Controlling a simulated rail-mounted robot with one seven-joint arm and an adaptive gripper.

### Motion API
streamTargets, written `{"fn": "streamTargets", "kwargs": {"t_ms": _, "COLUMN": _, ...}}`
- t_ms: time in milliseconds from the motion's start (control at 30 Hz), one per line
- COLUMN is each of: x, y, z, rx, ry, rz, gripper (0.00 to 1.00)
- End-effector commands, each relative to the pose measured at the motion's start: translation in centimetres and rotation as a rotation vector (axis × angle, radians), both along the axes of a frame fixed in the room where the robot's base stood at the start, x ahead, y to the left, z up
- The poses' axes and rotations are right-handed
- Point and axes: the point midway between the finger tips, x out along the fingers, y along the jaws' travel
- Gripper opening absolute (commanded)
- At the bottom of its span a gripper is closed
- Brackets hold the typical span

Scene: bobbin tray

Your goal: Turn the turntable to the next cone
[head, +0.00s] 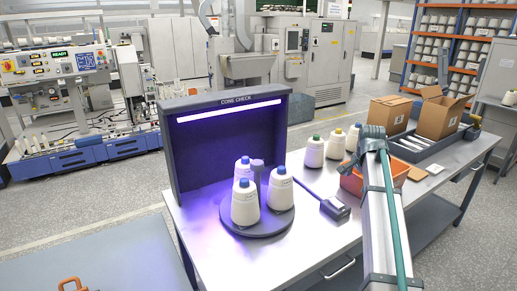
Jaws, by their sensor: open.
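A round dark turntable (257,229) sits inside and in front of a dark booth marked CONE CHECK (222,101). White yarn cones with blue tops stand upright on it: a front cone (245,206), a right cone (280,192) and a back cone (243,170). A grey post (258,164) rises behind them near the middle of the disc. My arm comes up from the lower right over the table, well to the right of the turntable.
A grey device (336,208) lies on the table right of the turntable. More cones (314,152) stand behind it. An orange bin (353,182) is partly hidden by my arm. Cardboard boxes (389,114) stand at the right. The table (300,240) is clear in front.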

Motion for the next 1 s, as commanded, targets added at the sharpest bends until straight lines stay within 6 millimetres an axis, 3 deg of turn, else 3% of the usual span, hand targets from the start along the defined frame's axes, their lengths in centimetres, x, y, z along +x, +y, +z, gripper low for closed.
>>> {"fn": "streamTargets", "kwargs": {"t_ms": 33, "x": 1.3, "y": 4.1, "z": 3.0, "rx": 0.013, "ry": 0.023, "rz": 0.038, "gripper": 0.77}}
{"fn": "streamTargets", "kwargs": {"t_ms": 167, "x": 2.1, "y": 13.5, "z": 7.5, "rx": 0.037, "ry": 0.093, "rz": 0.117, "gripper": 0.77}}
{"fn": "streamTargets", "kwargs": {"t_ms": 300, "x": 1.6, "y": 23.0, "z": 12.1, "rx": 0.050, "ry": 0.167, "rz": 0.193, "gripper": 0.77}}
{"fn": "streamTargets", "kwargs": {"t_ms": 400, "x": 0.7, "y": 28.4, "z": 14.6, "rx": 0.053, "ry": 0.212, "rz": 0.237, "gripper": 0.77}}
{"fn": "streamTargets", "kwargs": {"t_ms": 500, "x": -0.2, "y": 32.3, "z": 16.5, "rx": 0.053, "ry": 0.245, "rz": 0.269, "gripper": 0.77}}
{"fn": "streamTargets", "kwargs": {"t_ms": 600, "x": -0.9, "y": 34.5, "z": 17.5, "rx": 0.052, "ry": 0.266, "rz": 0.286, "gripper": 0.77}}
{"fn": "streamTargets", "kwargs": {"t_ms": 733, "x": -1.4, "y": 35.5, "z": 17.5, "rx": 0.051, "ry": 0.277, "rz": 0.294, "gripper": 0.77}}
{"fn": "streamTargets", "kwargs": {"t_ms": 1000, "x": -1.3, "y": 35.7, "z": 14.1, "rx": 0.050, "ry": 0.280, "rz": 0.294, "gripper": 0.77}}
